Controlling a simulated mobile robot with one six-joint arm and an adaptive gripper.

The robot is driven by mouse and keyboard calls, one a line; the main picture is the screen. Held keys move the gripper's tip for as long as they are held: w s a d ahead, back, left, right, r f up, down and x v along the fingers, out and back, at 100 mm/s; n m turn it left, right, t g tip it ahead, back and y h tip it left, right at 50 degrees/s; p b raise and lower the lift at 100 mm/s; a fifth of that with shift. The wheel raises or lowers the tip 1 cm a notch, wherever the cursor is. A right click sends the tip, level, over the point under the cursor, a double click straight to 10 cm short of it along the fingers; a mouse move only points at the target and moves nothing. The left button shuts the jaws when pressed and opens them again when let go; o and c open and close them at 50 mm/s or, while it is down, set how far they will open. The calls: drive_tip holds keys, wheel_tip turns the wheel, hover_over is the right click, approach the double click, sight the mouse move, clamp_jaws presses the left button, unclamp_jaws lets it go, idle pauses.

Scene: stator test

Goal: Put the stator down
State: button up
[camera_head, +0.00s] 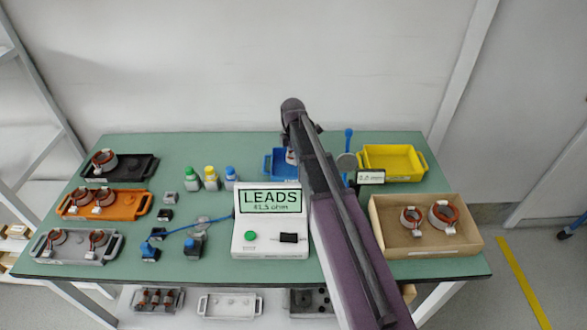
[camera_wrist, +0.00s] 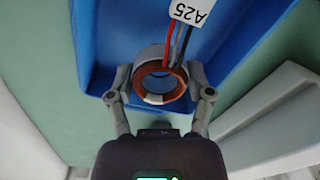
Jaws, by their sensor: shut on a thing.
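My gripper (camera_wrist: 160,95) is shut on a stator (camera_wrist: 150,57), a grey ring with a copper-coloured winding, with one finger on each side. In the head view, the blue tray (camera_head: 275,168) stands at the back middle of the table. My arm hides most of the gripper and stator there.
A tester (camera_head: 270,240) reading LEADS stands in front of the tray. A yellow tray (camera_head: 395,150) is at the back right, a cardboard box (camera_head: 425,250) with stators at the front right. Black (camera_head: 140,167), orange (camera_head: 128,212) and grey (camera_head: 80,255) trays hold stators at left.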

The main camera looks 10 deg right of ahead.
sight(293, 170)
drive_tip(key=shift+f, duration=0.1)
idle(0.3)
drive_tip(key=shift+f+b, duration=1.85)
drive_tip(key=shift+f, duration=0.05)
drive_tip(key=shift+f, duration=0.1)
drive_tip(key=o, duration=1.3)
drive_tip(key=shift+c, duration=0.2)
wheel_tip(293, 170, up, 12)
drive_tip(key=p, duration=1.2)
